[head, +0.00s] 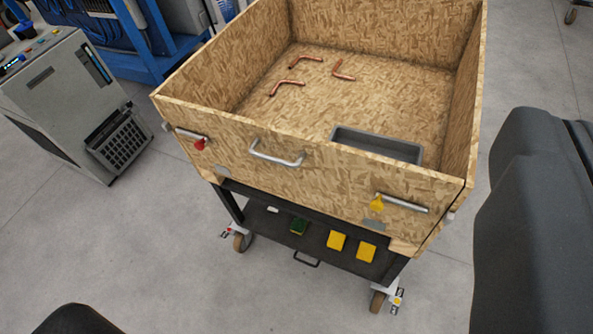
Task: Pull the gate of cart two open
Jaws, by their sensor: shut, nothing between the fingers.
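A cart with a chipboard box (245,50) on top stands in the middle of the head view. Its front panel, the gate (300,165), is upright and looks closed. A grey bar handle (277,156) is fixed on the gate left of its middle. A metal bolt with a red knob (199,144) is near the gate's left end. Another bolt with a yellow knob (377,203) is near its right end. I cannot tell whether the bolts are engaged. No cart number is readable. My gripper's fingers do not show; nothing touches the handle.
Several bent copper tubes (343,70) and a grey tray (376,146) lie inside the box. The dark lower shelf (265,228) holds yellow and green pads. A grey machine (65,95) stands at the left. The concrete floor (150,255) before the cart is clear.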

